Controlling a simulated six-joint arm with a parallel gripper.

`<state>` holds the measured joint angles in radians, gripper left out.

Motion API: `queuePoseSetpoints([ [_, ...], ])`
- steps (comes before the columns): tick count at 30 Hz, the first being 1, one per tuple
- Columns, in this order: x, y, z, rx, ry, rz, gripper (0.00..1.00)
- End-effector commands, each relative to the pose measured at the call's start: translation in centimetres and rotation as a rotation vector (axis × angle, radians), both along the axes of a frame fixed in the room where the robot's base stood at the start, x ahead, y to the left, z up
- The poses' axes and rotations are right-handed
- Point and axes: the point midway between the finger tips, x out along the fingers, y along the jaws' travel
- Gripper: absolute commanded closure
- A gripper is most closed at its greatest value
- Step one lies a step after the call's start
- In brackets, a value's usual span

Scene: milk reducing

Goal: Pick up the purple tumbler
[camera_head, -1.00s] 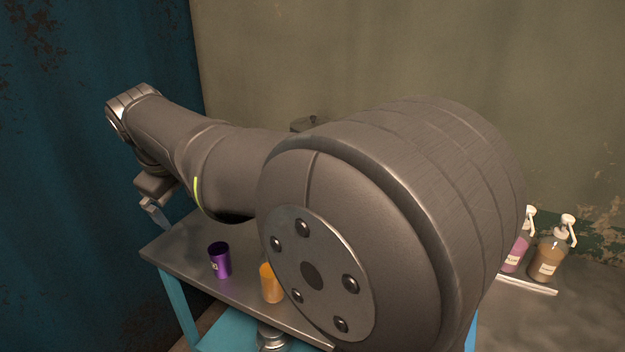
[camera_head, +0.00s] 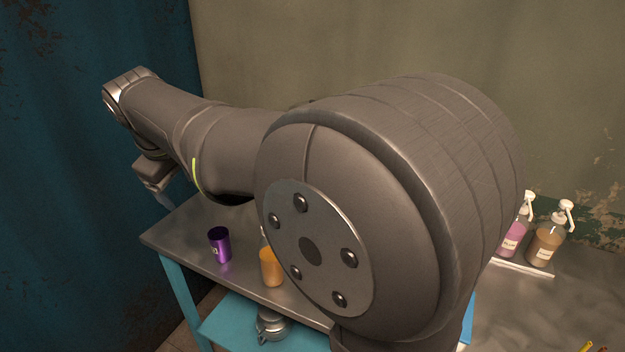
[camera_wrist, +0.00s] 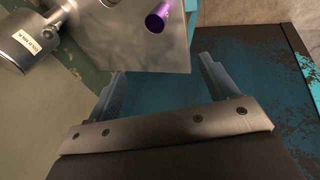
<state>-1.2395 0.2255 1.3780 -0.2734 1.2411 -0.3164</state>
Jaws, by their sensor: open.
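The purple tumbler (camera_head: 219,245) stands upright on the metal table top (camera_head: 180,241), near its left end. It also shows at the top of the wrist view (camera_wrist: 158,17). My gripper (camera_wrist: 160,78) is open and empty, its two fingers wide apart. It is off the left end of the table and apart from the tumbler. In the head view, my gripper (camera_head: 163,192) is partly hidden by my arm.
An orange tumbler (camera_head: 271,267) stands to the right of the purple one. A labelled metal container (camera_wrist: 38,40) is at the upper left of the wrist view. Two pump bottles (camera_head: 546,240) stand far right. A metal pot (camera_head: 270,325) sits on the blue shelf below.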

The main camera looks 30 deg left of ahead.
Motion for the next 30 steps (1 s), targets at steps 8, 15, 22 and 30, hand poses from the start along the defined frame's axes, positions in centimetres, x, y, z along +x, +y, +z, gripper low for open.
queuePoseSetpoints([
  [8, 2.0, 1.2, -1.9, -0.039, 0.053, 0.020, 0.21],
  [15, 7.8, 3.7, -7.6, -0.106, 0.222, 0.101, 0.21],
  [22, 11.4, 4.7, -11.1, -0.111, 0.327, 0.167, 0.21],
  [30, 11.8, 5.1, -14.4, -0.112, 0.346, 0.182, 0.21],
])
